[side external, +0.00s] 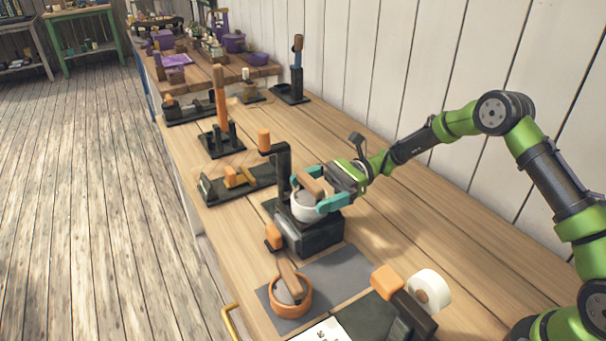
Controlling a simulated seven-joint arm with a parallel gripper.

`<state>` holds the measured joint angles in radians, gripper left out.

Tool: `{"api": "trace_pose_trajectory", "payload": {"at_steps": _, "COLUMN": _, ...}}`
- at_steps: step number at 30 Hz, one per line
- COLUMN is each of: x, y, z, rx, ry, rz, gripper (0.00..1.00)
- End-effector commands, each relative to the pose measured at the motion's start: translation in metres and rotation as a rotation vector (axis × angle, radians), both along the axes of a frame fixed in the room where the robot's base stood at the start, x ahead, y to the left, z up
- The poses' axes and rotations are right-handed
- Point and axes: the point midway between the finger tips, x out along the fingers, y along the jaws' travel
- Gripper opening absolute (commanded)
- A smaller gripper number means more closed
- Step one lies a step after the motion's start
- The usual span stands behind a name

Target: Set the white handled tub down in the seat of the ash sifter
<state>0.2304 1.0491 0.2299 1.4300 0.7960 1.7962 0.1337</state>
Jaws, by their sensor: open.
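The white handled tub (303,211), with a wooden handle across its top, sits on the black machine with orange knobs, which I take to be the ash sifter (312,238). The tub looks upright and low in the machine's seat; the exact contact underneath is hidden. My gripper (308,192) comes in from the right with its teal fingers apart, one on each side of the tub's top and handle. I cannot tell whether the fingers touch the tub.
An orange tub (291,297) with a wooden handle stands on a grey mat (345,271) in front. A white roll (429,291) lies at the right. Black fixtures with orange handles (221,100) stand farther left and back. Bare wood lies right of the machine.

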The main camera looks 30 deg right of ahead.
Motion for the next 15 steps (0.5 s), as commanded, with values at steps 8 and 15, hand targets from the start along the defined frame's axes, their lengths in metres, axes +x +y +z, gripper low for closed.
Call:
{"api": "trace_pose_trajectory", "payload": {"at_steps": 8, "x": 0.001, "y": -0.066, "z": 0.0, "rx": 0.001, "ry": -0.001, "rz": -0.006, "gripper": 1.0}}
{"api": "trace_pose_trajectory", "payload": {"at_steps": 15, "x": 0.0, "y": -0.121, "z": 0.0, "rx": 0.003, "ry": -0.001, "rz": -0.004, "gripper": 1.0}}
